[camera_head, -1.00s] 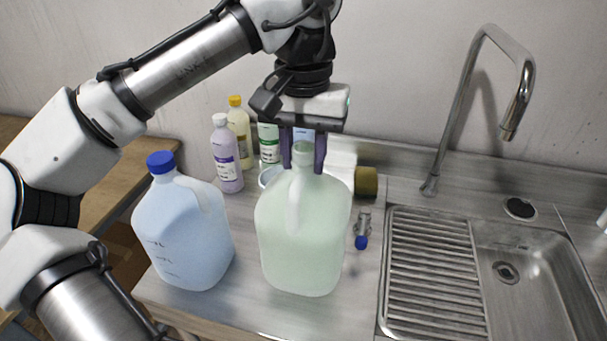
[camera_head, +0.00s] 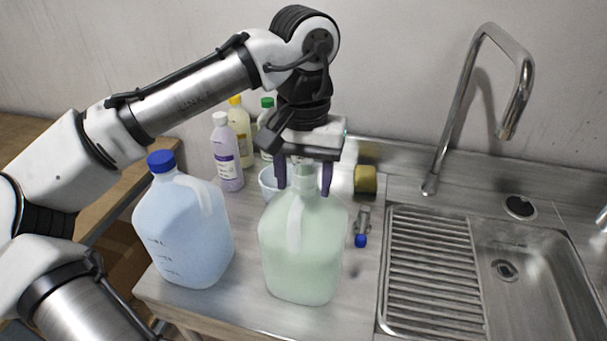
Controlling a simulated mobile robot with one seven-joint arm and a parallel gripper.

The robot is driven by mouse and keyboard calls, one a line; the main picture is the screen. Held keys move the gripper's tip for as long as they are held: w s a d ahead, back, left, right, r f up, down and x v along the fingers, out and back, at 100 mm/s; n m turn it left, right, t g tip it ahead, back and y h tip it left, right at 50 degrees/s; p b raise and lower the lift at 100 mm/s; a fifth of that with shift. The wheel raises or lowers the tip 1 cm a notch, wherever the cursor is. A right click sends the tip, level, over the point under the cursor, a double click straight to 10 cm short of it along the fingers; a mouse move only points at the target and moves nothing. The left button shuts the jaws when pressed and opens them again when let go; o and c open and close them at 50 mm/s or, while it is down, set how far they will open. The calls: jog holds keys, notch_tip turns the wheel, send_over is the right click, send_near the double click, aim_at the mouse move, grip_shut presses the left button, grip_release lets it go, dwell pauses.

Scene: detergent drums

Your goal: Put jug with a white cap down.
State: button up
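The pale green jug (camera_head: 304,255) stands upright on the grey counter, right of the blue jug. Its pale, whitish cap (camera_head: 305,176) is at the top, between my gripper's fingers. My gripper (camera_head: 304,184) points straight down over the jug. Its two dark purple fingers are spread on either side of the cap, with a small gap showing at each side, so it looks open. The jug's base appears to rest on the counter near the front edge.
A blue jug (camera_head: 184,235) with a blue cap stands close at left. Behind are a purple bottle (camera_head: 227,160), a yellow-capped bottle (camera_head: 239,130), a green-capped bottle and a white bowl. A small blue-ended item (camera_head: 361,240) and the sink (camera_head: 545,285) lie at right.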

notch_tip(320, 180, up, 12)
jog(key=shift+o, duration=0.5)
jog(key=shift+r, duration=0.2)
jog(key=shift+w, duration=0.1)
